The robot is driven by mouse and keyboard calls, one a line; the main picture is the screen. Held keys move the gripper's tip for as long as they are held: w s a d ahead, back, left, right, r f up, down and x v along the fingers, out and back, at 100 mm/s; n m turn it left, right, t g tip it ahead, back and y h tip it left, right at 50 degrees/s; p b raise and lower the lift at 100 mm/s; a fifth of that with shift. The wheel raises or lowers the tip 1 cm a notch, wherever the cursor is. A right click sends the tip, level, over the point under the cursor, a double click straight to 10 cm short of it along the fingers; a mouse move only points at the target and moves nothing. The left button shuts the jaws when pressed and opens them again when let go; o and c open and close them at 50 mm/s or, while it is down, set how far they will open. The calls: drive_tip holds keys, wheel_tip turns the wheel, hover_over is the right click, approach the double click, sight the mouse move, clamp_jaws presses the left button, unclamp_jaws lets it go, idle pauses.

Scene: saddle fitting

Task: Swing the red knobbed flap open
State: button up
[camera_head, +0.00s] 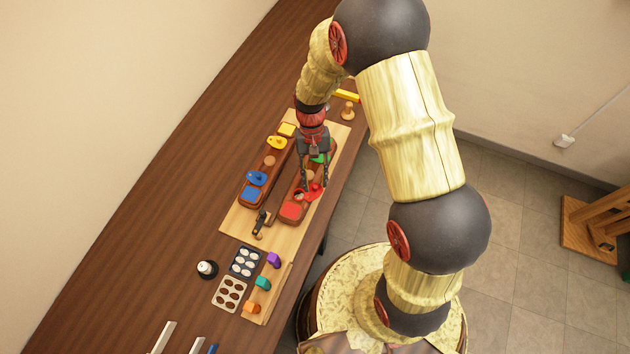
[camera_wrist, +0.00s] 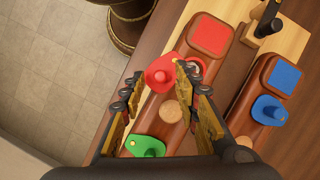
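The red knobbed flap (camera_wrist: 162,76) is in the middle of the wrist view, at the edge of a brown wooden block (camera_wrist: 150,110). A red-rimmed ring (camera_wrist: 196,66) shows beside it, partly behind a finger, so the flap does not fully cover it. In the head view the flap (camera_head: 316,188) lies below my gripper. My gripper (camera_wrist: 158,72) is open, with one finger on each side of the flap; it also shows in the head view (camera_head: 314,186). I cannot tell whether either finger touches the flap.
A red square (camera_wrist: 210,34) and green flap (camera_wrist: 146,146) share the block. A parallel block carries a blue flap (camera_wrist: 268,110) and blue square (camera_wrist: 285,76). A black-handled item (camera_head: 261,221) stands nearby. Dark and pale trays (camera_head: 231,282) lie toward the front. The left tabletop is clear.

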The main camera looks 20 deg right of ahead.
drive_tip(key=v, duration=1)
drive_tip(key=shift+r, duration=0.4)
drive_tip(key=shift+w, duration=0.1)
drive_tip(key=s+d+r+n+t+b, duration=0.1)
drive_tip(key=s+d+r+t+b, duration=0.2)
drive_tip(key=s+r+t+b, duration=0.2)
drive_tip(key=s+d+r+t+b, duration=0.2)
drive_tip(key=s+r+t+b, duration=0.3)
drive_tip(key=s+r, duration=0.3)
drive_tip(key=s+b, duration=0.1)
drive_tip(key=s, duration=0.3)
drive_tip(key=shift+d+r+n+h+b, duration=0.25)
drive_tip(key=shift+d+n+h+b, duration=0.05)
drive_tip(key=shift+d+n+h, duration=0.1)
drive_tip(key=shift+s, duration=0.1)
